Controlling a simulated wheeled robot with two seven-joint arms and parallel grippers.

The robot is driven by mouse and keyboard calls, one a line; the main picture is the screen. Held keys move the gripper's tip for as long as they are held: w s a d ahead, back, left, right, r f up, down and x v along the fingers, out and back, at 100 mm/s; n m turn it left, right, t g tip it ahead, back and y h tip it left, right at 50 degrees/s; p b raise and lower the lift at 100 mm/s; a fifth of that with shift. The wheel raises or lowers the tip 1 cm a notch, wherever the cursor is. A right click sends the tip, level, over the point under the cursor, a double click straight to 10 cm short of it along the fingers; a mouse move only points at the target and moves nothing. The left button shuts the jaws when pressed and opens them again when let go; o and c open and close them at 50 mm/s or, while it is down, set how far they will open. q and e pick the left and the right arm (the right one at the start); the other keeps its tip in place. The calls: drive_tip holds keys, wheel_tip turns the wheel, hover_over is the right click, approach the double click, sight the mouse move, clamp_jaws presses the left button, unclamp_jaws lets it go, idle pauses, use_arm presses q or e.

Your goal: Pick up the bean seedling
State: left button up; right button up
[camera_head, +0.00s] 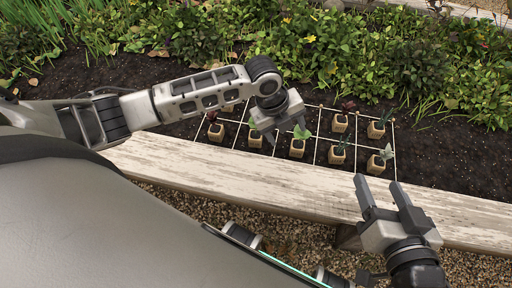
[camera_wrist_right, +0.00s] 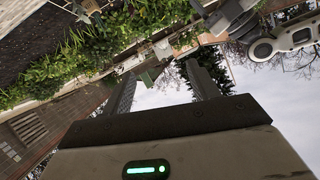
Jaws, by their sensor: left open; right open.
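Several seedlings in small tan pots stand in a string grid on the dark soil. One with broad bright green leaves (camera_head: 301,132) looks most like the bean seedling, near the middle of the front row. My left gripper (camera_head: 283,132) is open and empty, reaching over the grid just left of that seedling and partly hiding a pot (camera_head: 255,139) beside it. Whether it touches anything is unclear. My right gripper (camera_head: 382,184) is open and empty over the bed's front board, fingers pointing up in the picture. Its open fingers also show in the right wrist view (camera_wrist_right: 160,72).
Dark red seedlings (camera_head: 216,129) (camera_head: 341,121), a spiky one (camera_head: 378,127), a dark green one (camera_head: 338,152) and a pale-leaved one (camera_head: 380,161) stand nearby. A weathered wooden board (camera_head: 250,182) edges the bed. Dense leafy plants (camera_head: 330,45) grow behind. Bare soil lies at right.

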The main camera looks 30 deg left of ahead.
use_arm(q)
drive_tip(key=w+a+m+g+y+b, duration=0.25)
drive_tip(key=w+a+m+b, duration=0.2)
drive_tip(key=a, duration=0.65)
drive_tip(key=b, duration=0.4)
hover_over(255, 134)
drive_tip(key=shift+m+t+y, duration=0.25)
drive_tip(key=shift+m+y, duration=0.1)
drive_tip(key=shift+m, duration=0.1)
wheel_tip(255, 134, down, 9)
drive_tip(key=shift+f, duration=0.2)
drive_tip(key=shift+f+b, duration=0.35)
drive_tip(key=shift+f, duration=0.4)
wheel_tip(255, 134, down, 4)
drive_tip(key=b, duration=0.3)
drive_tip(key=shift+d+f, duration=0.1)
drive_tip(key=shift+f, duration=0.1)
drive_tip(key=c, duration=1.1)
use_arm(e)
drive_tip(key=r+t+y, duration=0.1)
drive_tip(key=w+a+r+n+t+y, duration=0.1)
drive_tip(key=r+t+y, duration=0.1)
drive_tip(key=w+r+n+t+y, duration=0.1)
drive_tip(key=t, duration=0.1)
drive_tip(key=shift+w+a+r+y, duration=0.2)
drive_tip(key=shift+a+y, duration=0.1)
drive_tip(key=shift+y, duration=0.1)
